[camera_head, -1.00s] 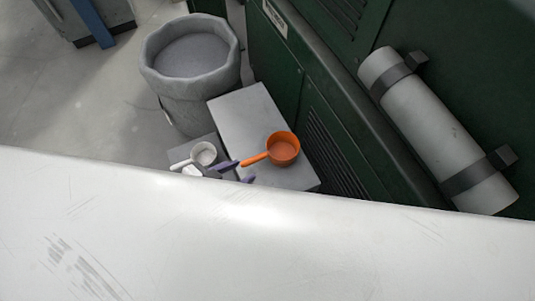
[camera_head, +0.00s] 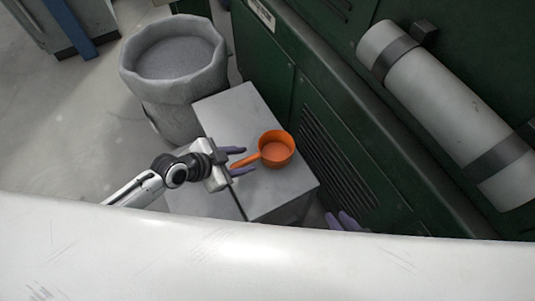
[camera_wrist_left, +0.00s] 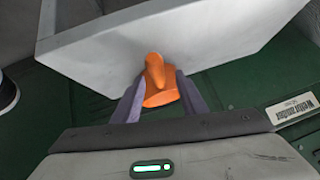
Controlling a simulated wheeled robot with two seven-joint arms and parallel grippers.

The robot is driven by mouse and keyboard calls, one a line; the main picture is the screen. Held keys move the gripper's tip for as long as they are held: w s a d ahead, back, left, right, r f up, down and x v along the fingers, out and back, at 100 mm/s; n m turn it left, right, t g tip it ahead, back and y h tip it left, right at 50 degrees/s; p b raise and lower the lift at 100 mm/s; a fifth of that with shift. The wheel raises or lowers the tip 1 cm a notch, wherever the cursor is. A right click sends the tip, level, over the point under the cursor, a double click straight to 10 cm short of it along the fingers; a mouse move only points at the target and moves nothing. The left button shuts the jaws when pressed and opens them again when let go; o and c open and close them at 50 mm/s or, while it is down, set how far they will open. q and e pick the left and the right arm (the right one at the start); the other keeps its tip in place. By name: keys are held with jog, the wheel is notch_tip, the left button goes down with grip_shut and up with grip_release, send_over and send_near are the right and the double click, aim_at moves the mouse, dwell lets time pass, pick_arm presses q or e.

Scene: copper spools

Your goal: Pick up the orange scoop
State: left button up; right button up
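The orange scoop (camera_head: 278,147) rests on a pale grey box (camera_head: 262,192), its handle pointing left toward my left gripper. My left gripper (camera_head: 239,161) is open, with one purple finger on each side of the handle end. In the left wrist view the scoop (camera_wrist_left: 160,97) shows between the two spread fingers (camera_wrist_left: 157,100); whether they touch it I cannot tell. Only the purple fingertips of my right gripper (camera_head: 342,221) show, slightly apart and empty, past the edge of the white surface, right of the box.
A grey bin (camera_head: 178,90) stands behind and left of the box. A green cabinet (camera_head: 335,130) with a strapped white cylinder (camera_head: 445,105) closes off the right side. A white scratched surface (camera_head: 250,265) fills the foreground and hides what lies below.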

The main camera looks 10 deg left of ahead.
aim_at(247, 160)
pick_arm(q)
jog(key=x, duration=0.3)
jog(key=shift+s+b, duration=0.1)
jog(key=shift+b, duration=0.25)
jog(key=shift+d+f, duration=0.2)
jog(key=shift+f, duration=0.05)
grip_shut()
jog(key=shift+r, duration=0.1)
